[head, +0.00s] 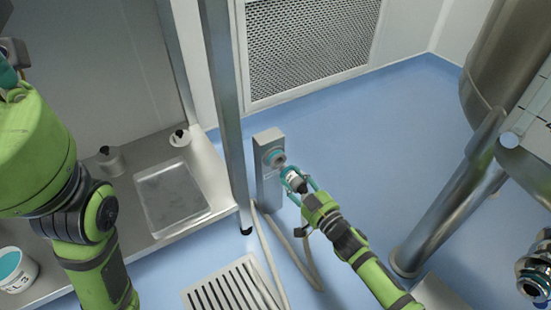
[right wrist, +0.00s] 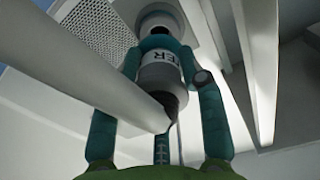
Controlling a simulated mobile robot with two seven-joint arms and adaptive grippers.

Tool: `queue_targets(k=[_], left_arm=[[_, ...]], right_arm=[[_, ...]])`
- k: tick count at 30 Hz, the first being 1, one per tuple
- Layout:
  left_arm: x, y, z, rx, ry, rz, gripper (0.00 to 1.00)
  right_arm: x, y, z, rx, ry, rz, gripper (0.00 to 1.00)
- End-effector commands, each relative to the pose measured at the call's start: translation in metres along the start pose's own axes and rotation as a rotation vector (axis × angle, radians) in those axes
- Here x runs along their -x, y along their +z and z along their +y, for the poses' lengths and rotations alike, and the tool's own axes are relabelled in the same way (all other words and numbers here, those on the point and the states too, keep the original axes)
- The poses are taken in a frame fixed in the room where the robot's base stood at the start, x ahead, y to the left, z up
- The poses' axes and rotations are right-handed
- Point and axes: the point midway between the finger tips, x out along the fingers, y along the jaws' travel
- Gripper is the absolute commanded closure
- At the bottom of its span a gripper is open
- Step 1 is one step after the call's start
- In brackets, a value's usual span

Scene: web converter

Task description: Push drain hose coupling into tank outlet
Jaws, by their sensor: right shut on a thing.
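My right gripper (head: 292,182) is shut on a grey coupling (head: 296,184) with a white label, beside the port (head: 276,158) on a grey floor post. In the right wrist view its teal fingers (right wrist: 160,95) stand on both sides of the coupling (right wrist: 162,70), whose label partly reads "TER". The coupling lines up with the post's port; I cannot tell whether it is seated in it. A steel tank (head: 500,65) stands at the upper right, with a fitting (head: 535,278) at the lower right edge. A little teal of my left gripper may show at the left edge; its jaws are unclear.
The grey post (head: 268,190) stands beside a steel upright (head: 222,100). Pale hoses (head: 305,262) hang near a floor grate (head: 238,288). A steel bench (head: 215,190) with a clear tray (head: 172,198) is at left. Blue floor is open behind the post.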

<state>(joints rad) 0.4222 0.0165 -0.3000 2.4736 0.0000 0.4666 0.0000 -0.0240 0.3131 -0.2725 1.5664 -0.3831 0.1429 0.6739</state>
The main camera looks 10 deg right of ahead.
Motion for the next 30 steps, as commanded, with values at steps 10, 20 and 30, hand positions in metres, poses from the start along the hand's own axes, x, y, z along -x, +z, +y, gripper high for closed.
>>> queue_targets(k=[10, 20, 30], left_arm=[[-0.016, 0.003, -0.002, 0.0, 0.0, 0.0, 0.68], [-0.02, 0.004, -0.003, 0.0, 0.0, 0.0, 0.68], [-0.015, 0.017, -0.003, 0.003, -0.006, -0.07, 0.68]], right_arm=[[0.028, -0.002, 0.0, -0.003, 0.0, -0.001, 1.0], [0.038, -0.001, 0.0, 0.0, 0.0, 0.001, 1.0], [0.042, -0.028, -0.013, -0.001, 0.013, 0.005, 1.0]])
